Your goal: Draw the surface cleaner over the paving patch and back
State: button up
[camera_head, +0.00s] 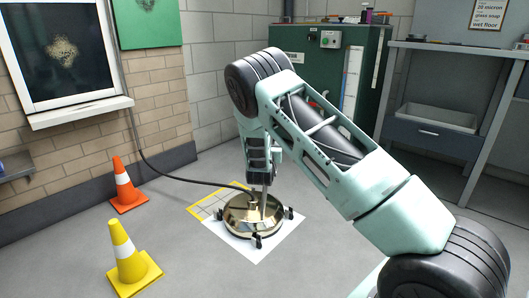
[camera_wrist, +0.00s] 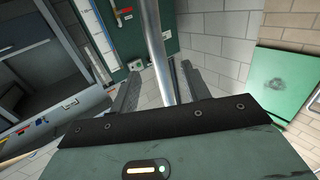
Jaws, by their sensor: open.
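The surface cleaner (camera_head: 240,221) is a round, shiny brass-coloured disc with small black castors. It sits on the paving patch (camera_head: 268,246), which looks pale at the front and has a yellow edge and grid at the back left. A dark hose runs from the cleaner to the wall. My gripper (camera_head: 262,178) points down just above the cleaner, at its upright metal tube. In the wrist view, my gripper (camera_wrist: 160,85) is open, with the metal tube (camera_wrist: 157,45) between its two dark fingers. Whether either finger touches the tube is unclear.
An orange cone (camera_head: 125,188) and a yellow cone (camera_head: 127,255) stand on the floor at left. A green cabinet (camera_head: 305,60) stands behind, and a grey bench (camera_head: 440,137) with a drawer is at right. Grey floor around the patch is clear.

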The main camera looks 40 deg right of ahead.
jog(key=p+v, duration=0.3)
jog(key=v, duration=0.8)
jog(key=shift+s+a, duration=0.15)
jog(key=a+r+n+g+y+p, duration=0.25)
jog(key=a+y, duration=0.65)
jog(key=a, duration=0.9)
jog(key=s+a+r+n+g+y, duration=0.2)
jog(key=s+a+y, duration=0.1)
jog(key=s+a, duration=0.3)
jog(key=s+a+r+n+g+y, duration=0.1)
jog(key=s+a+r+n+y, duration=0.2)
jog(key=s+a, duration=0.35)
jog(key=s+a+r+n+g+p, duration=0.1)
jog(key=s+a+r+n+g, duration=0.15)
jog(key=s, duration=0.35)
jog(key=s+a+r+n+g, duration=0.2)
jog(key=s+a, duration=0.2)
jog(key=s, duration=0.3)
jog(key=s+d+r+n+g+h+p, duration=0.1)
jog(key=s+d+r+n+g, duration=0.1)
jog(key=s, duration=0.4)
jog(key=s+d+r+n+g+h, duration=0.1)
jog(key=s+d+n, duration=0.15)
jog(key=s, duration=0.45)
notch_tip(320, 180, up, 38)
jog(key=p, duration=3.8)
jog(key=shift+w+a, duration=0.3)
jog(key=shift+a, duration=0.05)
